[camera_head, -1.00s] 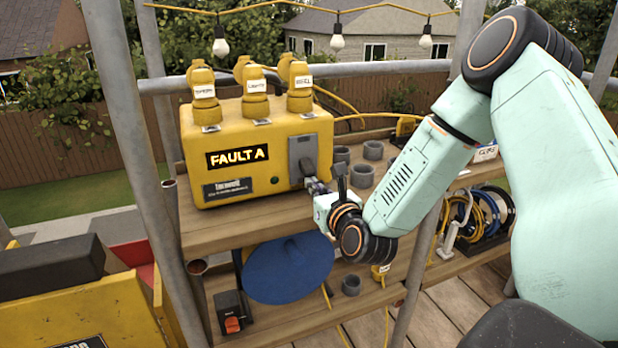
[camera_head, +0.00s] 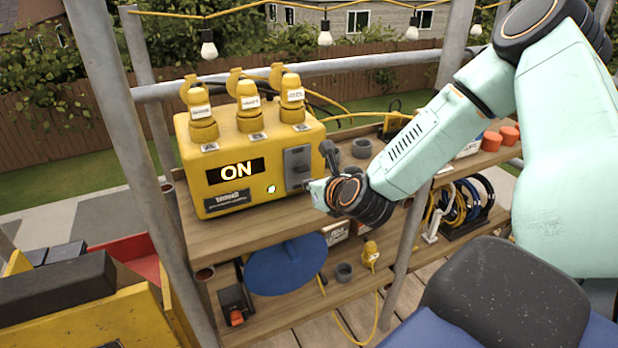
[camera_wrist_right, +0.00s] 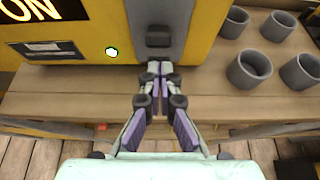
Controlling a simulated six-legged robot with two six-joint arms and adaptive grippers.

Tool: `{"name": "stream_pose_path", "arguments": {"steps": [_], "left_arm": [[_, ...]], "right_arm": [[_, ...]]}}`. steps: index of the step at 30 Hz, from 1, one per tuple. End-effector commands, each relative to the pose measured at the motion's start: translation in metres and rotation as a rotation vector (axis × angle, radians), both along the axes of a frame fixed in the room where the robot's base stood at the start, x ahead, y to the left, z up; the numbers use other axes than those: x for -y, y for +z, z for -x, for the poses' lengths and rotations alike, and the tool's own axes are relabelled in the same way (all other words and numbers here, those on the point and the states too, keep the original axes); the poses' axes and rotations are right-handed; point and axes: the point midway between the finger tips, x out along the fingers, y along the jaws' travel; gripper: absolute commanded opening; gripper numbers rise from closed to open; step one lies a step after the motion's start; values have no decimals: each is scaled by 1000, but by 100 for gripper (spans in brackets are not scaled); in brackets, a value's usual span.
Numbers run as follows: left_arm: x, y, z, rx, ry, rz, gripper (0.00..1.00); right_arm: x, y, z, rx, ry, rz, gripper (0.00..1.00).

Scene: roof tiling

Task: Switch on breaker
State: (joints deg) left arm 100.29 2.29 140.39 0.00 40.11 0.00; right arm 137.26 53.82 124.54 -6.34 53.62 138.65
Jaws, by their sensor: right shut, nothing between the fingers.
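The yellow power box (camera_head: 225,140) stands on the upper wooden shelf, with several yellow plugs in its top. Its display (camera_head: 236,171) reads ON, and a small light (camera_head: 271,189) beside it glows green. The grey breaker (camera_head: 297,166) is on the right of its front face. In the right wrist view the breaker's dark lever (camera_wrist_right: 159,37) shows just beyond the fingertips. My right gripper (camera_wrist_right: 160,66) is shut and empty, its tips just below the lever at the breaker's lower edge; I cannot tell whether they touch. My left gripper is out of view.
Grey cups (camera_wrist_right: 249,69) stand on the shelf right of the box. A blue disc (camera_head: 286,264) and a black switch box (camera_head: 234,303) are below. A metal post (camera_head: 124,130) rises at the left. Bulbs (camera_head: 325,35) hang above.

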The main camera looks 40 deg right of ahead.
Motion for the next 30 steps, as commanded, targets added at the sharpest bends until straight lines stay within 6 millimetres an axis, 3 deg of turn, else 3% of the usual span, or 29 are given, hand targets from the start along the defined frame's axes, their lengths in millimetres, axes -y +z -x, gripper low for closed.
{"name": "stream_pose_path", "arguments": {"steps": [30], "left_arm": [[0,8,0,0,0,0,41]], "right_arm": [[-1,14,-1,5,0,2,0]]}}
